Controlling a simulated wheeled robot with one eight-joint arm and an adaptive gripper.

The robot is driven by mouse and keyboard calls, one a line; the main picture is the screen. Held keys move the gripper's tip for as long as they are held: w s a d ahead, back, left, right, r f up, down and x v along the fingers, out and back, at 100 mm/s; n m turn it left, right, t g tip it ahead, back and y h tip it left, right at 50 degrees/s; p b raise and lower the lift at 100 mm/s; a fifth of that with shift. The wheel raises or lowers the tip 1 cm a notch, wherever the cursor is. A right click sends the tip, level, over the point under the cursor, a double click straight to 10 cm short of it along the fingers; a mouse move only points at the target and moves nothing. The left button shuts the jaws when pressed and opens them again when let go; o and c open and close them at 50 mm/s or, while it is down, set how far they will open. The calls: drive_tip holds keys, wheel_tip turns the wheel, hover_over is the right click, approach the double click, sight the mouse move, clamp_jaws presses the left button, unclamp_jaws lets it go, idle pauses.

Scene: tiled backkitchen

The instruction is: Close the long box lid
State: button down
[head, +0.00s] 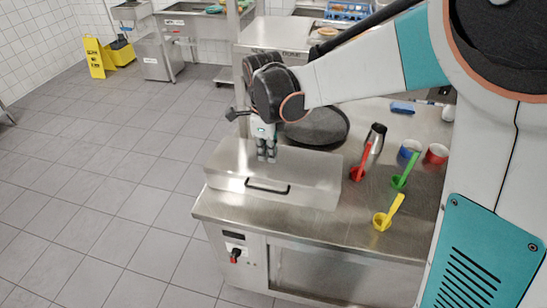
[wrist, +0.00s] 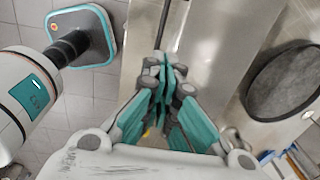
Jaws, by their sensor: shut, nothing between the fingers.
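The long box (head: 225,165) is a steel box at the front left of the steel counter. Its lid looks down or nearly down, and I see no clear opening; I cannot tell whether it is fully closed. A black bar handle (head: 268,188) is on its front side. My gripper (head: 266,158) is shut and empty, pointing down over the middle of the box behind the handle. I cannot tell whether the fingertips touch the lid. In the wrist view, my gripper (wrist: 160,75) shows its fingers together in front of the steel lid surface (wrist: 210,45).
A dark round pan (head: 318,127) lies behind the box. Red (head: 362,165), green (head: 404,175) and yellow (head: 388,214) scoops stand to its right, near a metal jug (head: 375,137) and cups. A yellow floor sign (head: 95,57) stands far left. The tiled floor left of the counter is clear.

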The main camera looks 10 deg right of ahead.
sight(269, 190)
drive_tip(key=f, duration=0.4)
drive_tip(key=f+b, duration=0.1)
drive_tip(key=f, duration=0.4)
drive_tip(key=f+b, duration=0.1)
drive_tip(key=f, duration=0.4)
drive_tip(key=shift+w+d, duration=0.1)
drive_tip(key=shift+w, duration=0.25)
drive_tip(key=f+b, duration=0.2)
drive_tip(key=s+f+b, duration=0.1)
drive_tip(key=b, duration=0.1)
drive_tip(key=shift+f, duration=0.4)
